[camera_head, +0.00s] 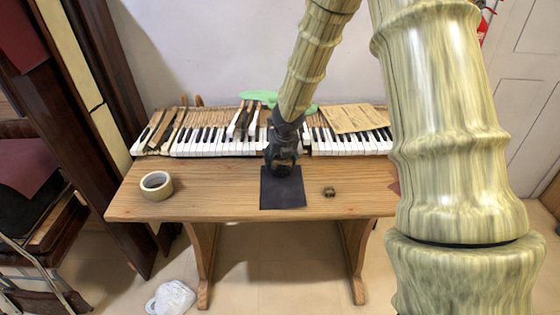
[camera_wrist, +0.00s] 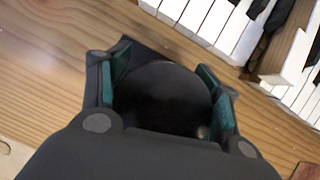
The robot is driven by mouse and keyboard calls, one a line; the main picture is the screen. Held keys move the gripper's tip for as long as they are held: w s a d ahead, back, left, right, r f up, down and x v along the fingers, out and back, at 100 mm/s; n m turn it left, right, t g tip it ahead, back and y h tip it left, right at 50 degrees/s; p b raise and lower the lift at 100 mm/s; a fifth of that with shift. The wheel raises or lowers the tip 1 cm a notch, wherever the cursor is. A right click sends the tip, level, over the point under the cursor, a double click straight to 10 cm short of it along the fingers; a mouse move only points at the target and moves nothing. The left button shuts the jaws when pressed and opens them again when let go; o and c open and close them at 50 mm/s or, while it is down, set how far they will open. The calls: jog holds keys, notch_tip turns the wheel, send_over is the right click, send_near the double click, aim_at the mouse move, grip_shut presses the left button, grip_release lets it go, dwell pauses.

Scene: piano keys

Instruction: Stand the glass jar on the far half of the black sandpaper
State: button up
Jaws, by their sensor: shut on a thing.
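The black sandpaper (camera_head: 283,196) lies flat near the middle of the wooden table; my gripper covers its far edge in the head view. My gripper (camera_head: 283,170) points down over the far part of the sandpaper. In the wrist view its two green-padded fingers (camera_wrist: 165,88) sit on either side of a round, dark-looking thing, the glass jar (camera_wrist: 160,85), and are shut on it. The jar is hidden behind my gripper in the head view. A corner of the sandpaper (camera_wrist: 126,46) shows beyond the jar. I cannot tell whether the jar's base touches the sandpaper.
Piano keys (camera_head: 205,142) run along the table's back, with loose keys and a wooden board (camera_head: 352,119) on them. A small brownish object (camera_head: 329,191) lies just right of the sandpaper.

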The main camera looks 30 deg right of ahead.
jog(key=shift+f, duration=0.25)
jog(key=o, duration=1.3)
jog(key=p+v, duration=0.2)
jog(key=v, duration=1)
jog(key=shift+r+p, duration=0.2)
jog(key=shift+p, duration=0.15)
